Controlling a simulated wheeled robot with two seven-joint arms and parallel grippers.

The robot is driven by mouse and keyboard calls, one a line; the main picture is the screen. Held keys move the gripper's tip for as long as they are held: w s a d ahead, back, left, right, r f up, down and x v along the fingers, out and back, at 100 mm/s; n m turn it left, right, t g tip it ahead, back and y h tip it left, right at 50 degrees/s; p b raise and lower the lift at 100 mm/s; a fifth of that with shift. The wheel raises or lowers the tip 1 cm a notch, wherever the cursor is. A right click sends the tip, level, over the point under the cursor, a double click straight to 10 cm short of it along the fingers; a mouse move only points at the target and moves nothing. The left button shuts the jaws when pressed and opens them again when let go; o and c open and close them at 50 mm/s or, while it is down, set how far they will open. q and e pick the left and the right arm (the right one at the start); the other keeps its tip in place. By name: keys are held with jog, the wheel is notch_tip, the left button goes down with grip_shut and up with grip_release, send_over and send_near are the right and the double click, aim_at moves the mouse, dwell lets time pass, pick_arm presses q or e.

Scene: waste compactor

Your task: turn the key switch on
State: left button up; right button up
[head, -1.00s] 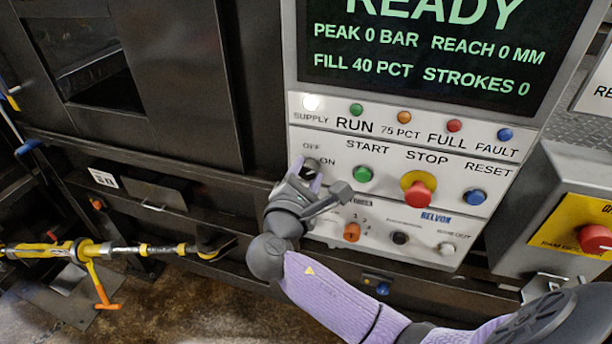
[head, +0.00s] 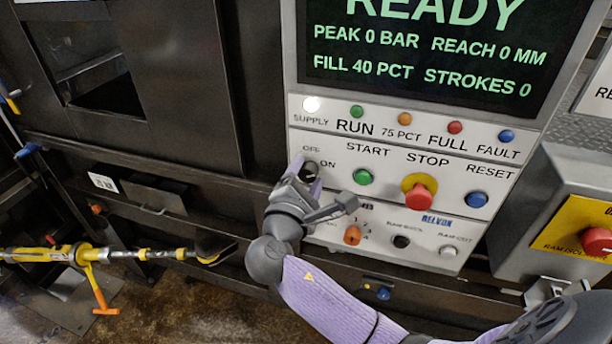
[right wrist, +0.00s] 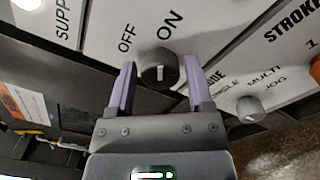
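The key switch is a dark round knob (right wrist: 158,68) in the right wrist view, on the pale panel just below the OFF and ON labels. A small pale mark shows on its face, but I cannot tell clearly which label it points at. My right gripper (right wrist: 160,84) is open, with one lilac finger on each side of the knob and a narrow gap showing on both sides. In the head view my right gripper (head: 308,174) is at the OFF/ON switch and covers most of it. My left gripper is not in view.
Green START (head: 362,177), red STOP (head: 418,198) and blue RESET (head: 476,199) buttons lie to the right. The screen (head: 430,50) above reads READY, and the white SUPPLY lamp (head: 311,104) is lit.

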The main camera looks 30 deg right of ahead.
jog(key=shift+o, duration=0.8)
jog(key=b+v, duration=0.2)
jog(key=v, duration=0.8)
